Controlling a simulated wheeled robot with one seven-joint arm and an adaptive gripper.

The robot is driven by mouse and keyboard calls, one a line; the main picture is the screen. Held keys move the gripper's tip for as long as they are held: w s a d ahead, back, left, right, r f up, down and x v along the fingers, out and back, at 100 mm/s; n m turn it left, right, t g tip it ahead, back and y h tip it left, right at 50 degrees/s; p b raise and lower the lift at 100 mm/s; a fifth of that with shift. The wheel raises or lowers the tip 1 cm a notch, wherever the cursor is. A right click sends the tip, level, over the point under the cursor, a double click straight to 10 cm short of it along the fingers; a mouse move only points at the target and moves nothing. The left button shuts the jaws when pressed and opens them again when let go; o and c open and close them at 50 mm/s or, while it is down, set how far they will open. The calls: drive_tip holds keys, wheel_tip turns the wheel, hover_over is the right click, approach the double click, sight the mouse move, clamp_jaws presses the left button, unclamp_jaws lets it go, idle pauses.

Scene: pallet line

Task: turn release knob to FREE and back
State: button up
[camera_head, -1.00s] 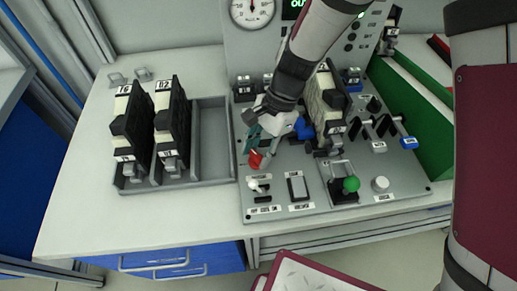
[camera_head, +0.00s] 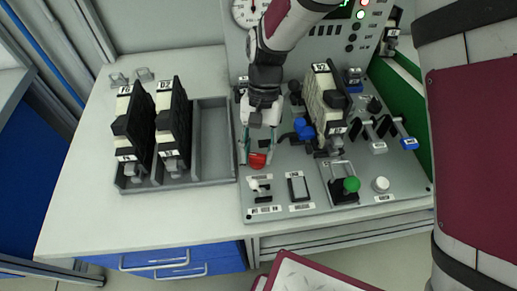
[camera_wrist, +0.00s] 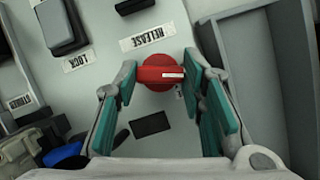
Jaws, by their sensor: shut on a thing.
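The red release knob (camera_head: 257,160) sits on the grey panel (camera_head: 315,185), near its left edge. It also shows in the wrist view (camera_wrist: 160,72), with a white mark on its bar pointing right. My gripper (camera_head: 258,153) comes down over the knob. In the wrist view my gripper (camera_wrist: 163,73) has its teal-padded fingers on either side of the knob, shut on it. A RELEASE label (camera_wrist: 147,37) lies beside the knob, and a second label by the right finger is mostly hidden. I cannot read a FREE mark.
A tall module (camera_head: 325,105) stands right of my gripper. A grey tray (camera_head: 212,182) with two black modules stands left, its right slot empty.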

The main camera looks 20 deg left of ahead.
drive_tip(key=shift+a+n+t+h, duration=0.1)
drive_tip(key=shift+n+t+h, duration=0.35)
drive_tip(key=shift+n, duration=1.45)
drive_tip(key=shift+h, duration=0.25)
drive_tip(key=o, duration=1.1)
drive_tip(key=shift+o, duration=0.2)
drive_tip(key=shift+r, duration=0.1)
drive_tip(key=v, duration=1.1)
drive_tip(key=shift+w+r, duration=0.25)
drive_tip(key=shift+r, duration=0.05)
drive_tip(key=shift+a, duration=0.1)
